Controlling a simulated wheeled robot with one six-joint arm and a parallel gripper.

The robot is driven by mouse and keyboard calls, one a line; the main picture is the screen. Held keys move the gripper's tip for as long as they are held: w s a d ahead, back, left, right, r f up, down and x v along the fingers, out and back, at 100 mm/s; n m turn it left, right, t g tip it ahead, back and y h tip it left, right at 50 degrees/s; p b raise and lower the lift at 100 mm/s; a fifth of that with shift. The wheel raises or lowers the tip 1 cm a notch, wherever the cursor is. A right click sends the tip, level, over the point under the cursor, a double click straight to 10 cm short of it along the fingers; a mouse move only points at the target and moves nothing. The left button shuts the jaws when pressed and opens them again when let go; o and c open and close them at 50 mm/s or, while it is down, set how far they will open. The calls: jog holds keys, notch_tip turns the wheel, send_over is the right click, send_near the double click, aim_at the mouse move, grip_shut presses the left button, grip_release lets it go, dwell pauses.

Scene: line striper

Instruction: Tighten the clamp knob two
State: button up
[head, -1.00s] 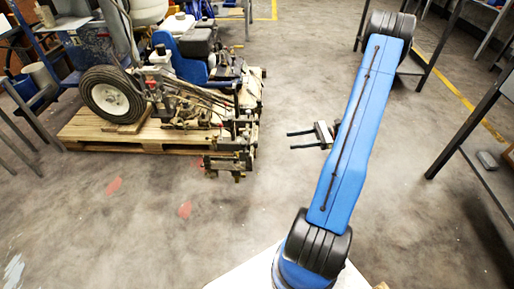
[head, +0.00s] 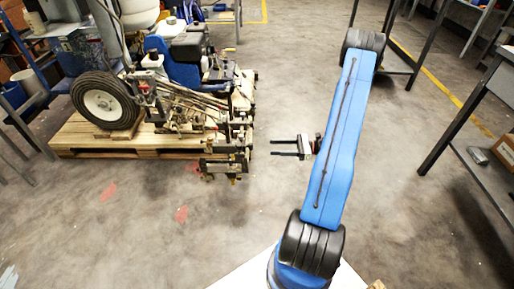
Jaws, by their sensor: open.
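The line striper (head: 180,85) stands on a wooden pallet at the left, with its clamp bars and brackets (head: 232,150) at its right end. Clamp knob two is too small to pick out among these parts. My gripper (head: 272,147) is open and empty. Its two dark fingers point left toward the bracket end of the striper, with a short gap of floor showing between them in the picture. The gripper touches nothing that I can see.
The wooden pallet (head: 90,140) lies under the striper. A metal table (head: 490,165) with a cardboard box on it stands at the right. More tables stand at the back. The grey floor in the middle and front is clear, with red marks at the left.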

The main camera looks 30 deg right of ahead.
aim_at(250, 147)
jog(key=x, duration=0.9)
jog(key=shift+w+a, duration=0.1)
jog(key=c, duration=1.1)
jog(key=shift+o, duration=0.2)
jog(key=shift+m, duration=0.3)
jog(key=m, duration=2.6)
jog(key=shift+r, duration=0.1)
jog(key=shift+m, duration=0.3)
